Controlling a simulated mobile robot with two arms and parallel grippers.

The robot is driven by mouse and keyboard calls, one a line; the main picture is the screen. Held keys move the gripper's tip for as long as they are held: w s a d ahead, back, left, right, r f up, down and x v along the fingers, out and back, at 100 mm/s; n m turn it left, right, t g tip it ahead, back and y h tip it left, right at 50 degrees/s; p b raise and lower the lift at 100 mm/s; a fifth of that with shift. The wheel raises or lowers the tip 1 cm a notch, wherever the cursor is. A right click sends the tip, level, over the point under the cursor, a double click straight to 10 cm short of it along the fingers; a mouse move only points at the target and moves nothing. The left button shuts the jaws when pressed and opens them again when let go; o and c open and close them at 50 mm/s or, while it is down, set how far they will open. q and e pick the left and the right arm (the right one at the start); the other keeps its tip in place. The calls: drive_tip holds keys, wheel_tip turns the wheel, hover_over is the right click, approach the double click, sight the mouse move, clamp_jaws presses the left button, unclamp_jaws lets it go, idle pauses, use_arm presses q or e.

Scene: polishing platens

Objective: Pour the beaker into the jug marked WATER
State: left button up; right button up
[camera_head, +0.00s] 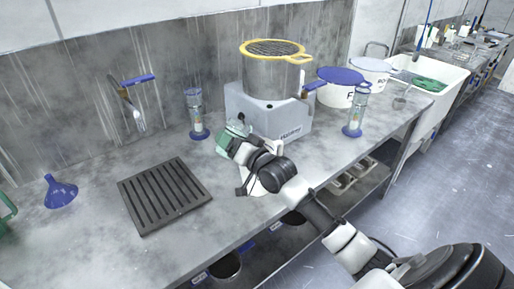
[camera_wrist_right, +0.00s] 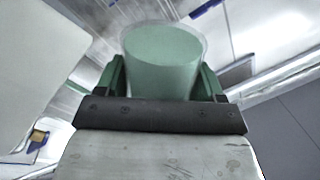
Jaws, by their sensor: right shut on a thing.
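My right gripper (camera_head: 230,139) is shut on a clear beaker of pale green liquid. In the right wrist view the beaker (camera_wrist_right: 163,62) sits between the green fingers (camera_wrist_right: 162,84), its round mouth towards the top of the picture. In the head view it is hard to tell from the green fingers, over the bench in front of the grey machine. A white object (camera_head: 252,186) behind my right wrist is mostly hidden; I cannot tell whether it is a jug. No WATER marking is readable.
The grey machine (camera_head: 281,122) carries a steel pot with a yellow-rimmed mesh top (camera_head: 274,48). A slotted dark rack (camera_head: 165,194), a blue funnel (camera_head: 61,193) and two blue-based cylinders (camera_head: 197,115) (camera_head: 355,112) stand on the bench. White lidded buckets (camera_head: 337,94) stand at the back right.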

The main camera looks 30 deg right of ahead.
drive_tip(key=shift+s+d+r, duration=0.1)
drive_tip(key=shift+s+d, duration=0.05)
drive_tip(key=shift+s, duration=0.1)
drive_tip(key=shift+w+m, duration=0.25)
drive_tip(key=shift+m, duration=0.05)
drive_tip(key=shift+s+m+b, duration=0.25)
drive_tip(key=shift+m+b, duration=0.05)
drive_tip(key=shift+b, duration=0.05)
drive_tip(key=shift+w+f, duration=0.25)
drive_tip(key=shift+s+d+m, duration=0.15)
drive_tip(key=shift+s+m, duration=0.1)
drive_tip(key=shift+m, duration=0.05)
drive_tip(key=shift+w, duration=0.25)
drive_tip(key=shift+s+r+m+t+h, duration=0.15)
drive_tip(key=shift+s+m+t+h, duration=0.15)
drive_tip(key=shift+m, duration=0.1)
drive_tip(key=shift+w, duration=0.1)
